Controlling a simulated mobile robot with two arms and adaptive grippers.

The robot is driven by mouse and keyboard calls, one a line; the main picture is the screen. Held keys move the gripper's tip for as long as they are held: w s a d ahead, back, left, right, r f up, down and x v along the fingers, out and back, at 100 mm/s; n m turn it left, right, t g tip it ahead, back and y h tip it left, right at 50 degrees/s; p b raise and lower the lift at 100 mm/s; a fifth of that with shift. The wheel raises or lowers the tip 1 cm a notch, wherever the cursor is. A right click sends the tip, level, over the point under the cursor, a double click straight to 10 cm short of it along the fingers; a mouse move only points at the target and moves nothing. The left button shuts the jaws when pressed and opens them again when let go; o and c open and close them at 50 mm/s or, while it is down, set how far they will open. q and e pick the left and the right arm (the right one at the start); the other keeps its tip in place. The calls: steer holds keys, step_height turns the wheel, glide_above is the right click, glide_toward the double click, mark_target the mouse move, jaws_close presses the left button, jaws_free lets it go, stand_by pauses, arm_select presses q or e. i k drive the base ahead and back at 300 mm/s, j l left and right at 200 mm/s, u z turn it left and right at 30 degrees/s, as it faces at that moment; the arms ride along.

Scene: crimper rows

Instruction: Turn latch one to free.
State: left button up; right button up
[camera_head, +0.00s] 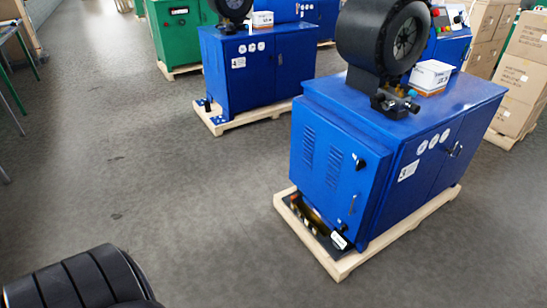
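The nearest blue crimper cabinet (333,165) stands on a wooden pallet at the right of the middle. Its left side panel carries a small black latch or knob (360,163) near the upper right edge and a smaller dark fitting (352,204) lower down. A dark handle (456,149) shows on its front door. I cannot tell which of these is latch one, and they are too small for me to read how they are turned. Neither of my grippers is in view.
A black round crimper head (360,38) and a white box (431,76) sit on the cabinet. The pallet (341,271) juts out below it. A second blue cabinet (253,75) stands behind, with cardboard boxes (522,82) at right. Grey floor (150,170) is clear at left.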

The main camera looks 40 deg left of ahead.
mark_target(344, 227)
steer(key=u, duration=0.95)
steer(key=i+l, duration=0.65)
steer(key=i+j+z, duration=0.15)
steer(key=z, duration=0.65)
